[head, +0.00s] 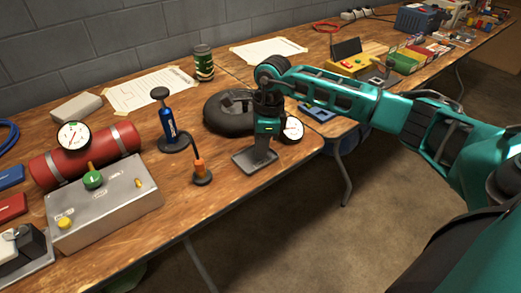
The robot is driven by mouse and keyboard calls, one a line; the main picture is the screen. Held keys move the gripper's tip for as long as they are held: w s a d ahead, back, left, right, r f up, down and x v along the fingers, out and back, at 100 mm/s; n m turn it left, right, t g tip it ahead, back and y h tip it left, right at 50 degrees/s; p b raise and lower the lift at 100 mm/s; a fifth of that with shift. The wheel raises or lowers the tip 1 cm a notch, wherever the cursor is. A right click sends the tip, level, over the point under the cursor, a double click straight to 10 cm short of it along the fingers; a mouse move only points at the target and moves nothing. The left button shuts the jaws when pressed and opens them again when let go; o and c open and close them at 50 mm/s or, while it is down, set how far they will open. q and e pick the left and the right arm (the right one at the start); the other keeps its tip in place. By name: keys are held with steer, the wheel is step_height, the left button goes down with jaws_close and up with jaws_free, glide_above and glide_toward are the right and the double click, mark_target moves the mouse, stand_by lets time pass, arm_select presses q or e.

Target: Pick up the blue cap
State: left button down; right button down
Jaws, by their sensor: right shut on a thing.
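My right gripper (264,143) points down near the front edge of the wooden table. It is shut on a grey upright piece with a flat foot (255,160), at or just above the tabletop; I cannot tell if the foot touches it. I see no thing that is clearly a blue cap; one may be hidden by the gripper. A flat blue piece (318,113) lies behind and to the right of the gripper. A blue cylinder with a black top (167,119) stands on a dark base to the left. My left gripper is not in view.
An orange-topped stand (200,171) is left of the gripper, a round black case (229,114) behind it, a white dial (293,129) beside it. A grey control box (105,212) and red tank (86,156) are at left. Another table with a yellow box (357,63) extends to the right.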

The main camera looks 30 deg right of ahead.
steer(key=shift+r, duration=0.1)
step_height(320, 180, up, 20)
steer(key=p, duration=0.3)
stand_by(0.8)
stand_by(0.9)
